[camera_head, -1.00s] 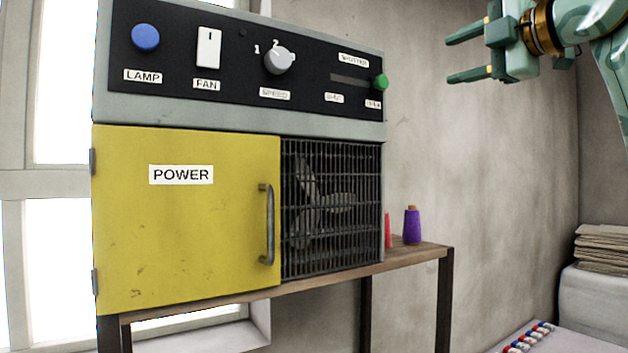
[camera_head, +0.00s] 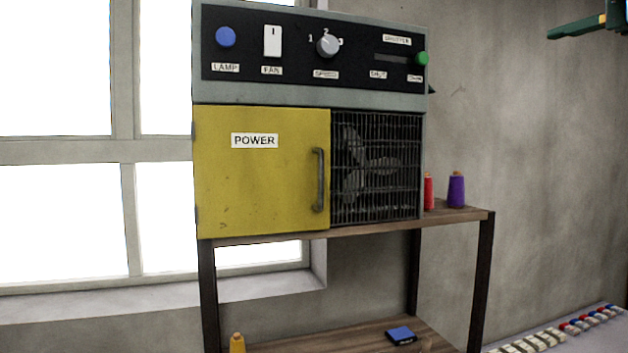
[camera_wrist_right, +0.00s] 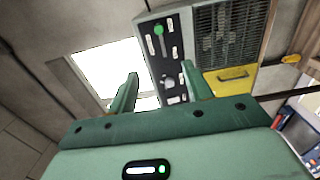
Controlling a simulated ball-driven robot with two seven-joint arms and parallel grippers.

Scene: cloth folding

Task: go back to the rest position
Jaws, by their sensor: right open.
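My right gripper (camera_wrist_right: 157,88) is open in the right wrist view, its two green fingers apart with nothing between them. Part of it also shows at the top right edge of the head view (camera_head: 585,27), well to the right of the control box and apart from it. The control box has a black panel (camera_head: 360,45) with a blue lamp button, fan switch, speed knob and green slider knob. Its yellow POWER door (camera_head: 262,185) is shut. My left gripper is in neither view.
The box stands on a wooden shelf (camera_head: 450,217) with dark legs. A red spool (camera_head: 428,192) and a purple spool (camera_head: 456,190) stand beside it. A yellow spool (camera_head: 237,343) and a blue item (camera_head: 400,335) are on the lower shelf. Wall space right of the box is clear.

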